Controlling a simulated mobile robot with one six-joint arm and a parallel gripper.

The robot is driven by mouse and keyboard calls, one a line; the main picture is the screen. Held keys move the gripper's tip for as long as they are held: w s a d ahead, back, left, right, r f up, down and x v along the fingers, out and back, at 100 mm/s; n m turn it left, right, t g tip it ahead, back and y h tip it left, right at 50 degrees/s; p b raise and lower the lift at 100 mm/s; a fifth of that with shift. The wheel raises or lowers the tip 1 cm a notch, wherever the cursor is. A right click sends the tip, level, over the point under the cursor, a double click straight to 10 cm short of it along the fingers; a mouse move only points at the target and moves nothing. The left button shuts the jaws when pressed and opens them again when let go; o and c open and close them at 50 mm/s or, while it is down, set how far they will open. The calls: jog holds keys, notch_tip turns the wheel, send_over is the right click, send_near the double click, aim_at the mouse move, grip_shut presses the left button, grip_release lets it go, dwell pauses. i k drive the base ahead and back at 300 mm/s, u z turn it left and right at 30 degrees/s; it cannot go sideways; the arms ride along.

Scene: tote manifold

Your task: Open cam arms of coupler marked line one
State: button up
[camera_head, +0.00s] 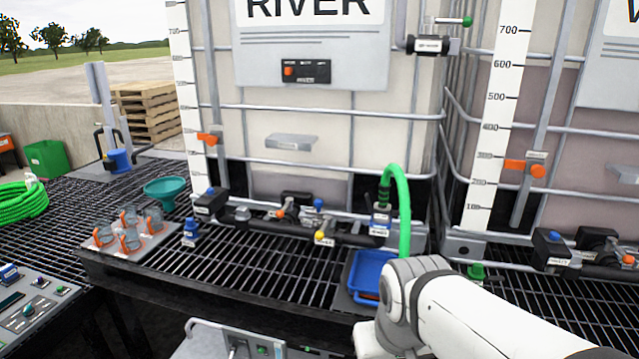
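A coupler with a blue body (381,214) and a small white label stands at the right end of the black manifold pipe (270,228), below the front tote. A green hose (403,195) arches from its top and drops on the right. The label is too small to read, so I cannot tell whether it says line one. Its cam arms are too small to make out. My white arm reaches in from the lower right, below and right of this coupler. My gripper is not in view.
A blue tray (369,275) sits on the black grating (250,262) below the coupler. Valves with a yellow knob (320,236) and an orange handle (282,211) line the manifold. Several clear jars stand on a grey tray (100,240) at left, near a teal funnel (165,190).

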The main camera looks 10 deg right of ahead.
aim_at(369, 206)
jog(key=u, duration=0.05)
jog(key=i, duration=1.1)
jog(key=z, duration=0.45)
